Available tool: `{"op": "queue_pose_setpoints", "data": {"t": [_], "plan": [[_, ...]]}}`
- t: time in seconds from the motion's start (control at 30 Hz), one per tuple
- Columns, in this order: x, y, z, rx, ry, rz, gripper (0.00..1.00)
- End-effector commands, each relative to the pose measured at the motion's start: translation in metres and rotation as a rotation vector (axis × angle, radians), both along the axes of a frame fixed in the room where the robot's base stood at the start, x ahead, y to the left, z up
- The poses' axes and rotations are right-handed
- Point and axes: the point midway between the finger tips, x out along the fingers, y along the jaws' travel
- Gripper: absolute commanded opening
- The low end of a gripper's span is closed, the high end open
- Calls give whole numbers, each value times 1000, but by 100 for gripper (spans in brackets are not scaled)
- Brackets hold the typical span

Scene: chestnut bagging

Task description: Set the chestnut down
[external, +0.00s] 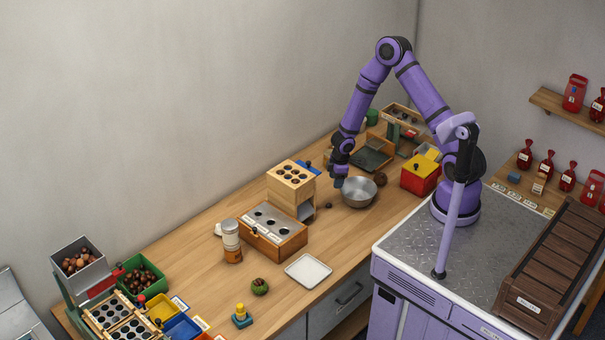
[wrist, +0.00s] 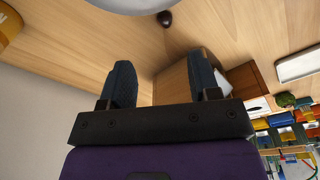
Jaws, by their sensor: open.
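A small dark brown chestnut (external: 328,206) lies on the wooden worktop, just left of the metal bowl (external: 358,192). In the wrist view the chestnut (wrist: 165,18) shows near the top edge, on bare wood beside the bowl's rim (wrist: 140,4). My gripper (external: 338,182) is above the worktop at the left side of the bowl. In the wrist view its two dark fingers (wrist: 163,78) are spread wide with nothing between them. The chestnut is beyond the fingertips and apart from them.
A wooden block stand with dark holes (external: 292,183) and a wooden box with round openings (external: 273,232) stand left of the chestnut. A red and yellow box (external: 420,174) is right of the bowl. A white tray (external: 309,271) lies near the front edge. Chestnuts fill a green bin (external: 144,276).

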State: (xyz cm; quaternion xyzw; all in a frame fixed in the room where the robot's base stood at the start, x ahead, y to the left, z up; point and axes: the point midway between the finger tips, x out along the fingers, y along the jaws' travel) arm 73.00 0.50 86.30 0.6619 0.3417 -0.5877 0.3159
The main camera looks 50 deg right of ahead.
Motion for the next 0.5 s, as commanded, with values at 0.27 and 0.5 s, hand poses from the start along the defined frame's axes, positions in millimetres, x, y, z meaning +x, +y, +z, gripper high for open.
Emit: {"op": "queue_pose_setpoints", "data": {"t": [0.27,0.5], "plan": [[-1,8,-30,19,9,16,56],[2,11,-61,19,8,15,56]]}}
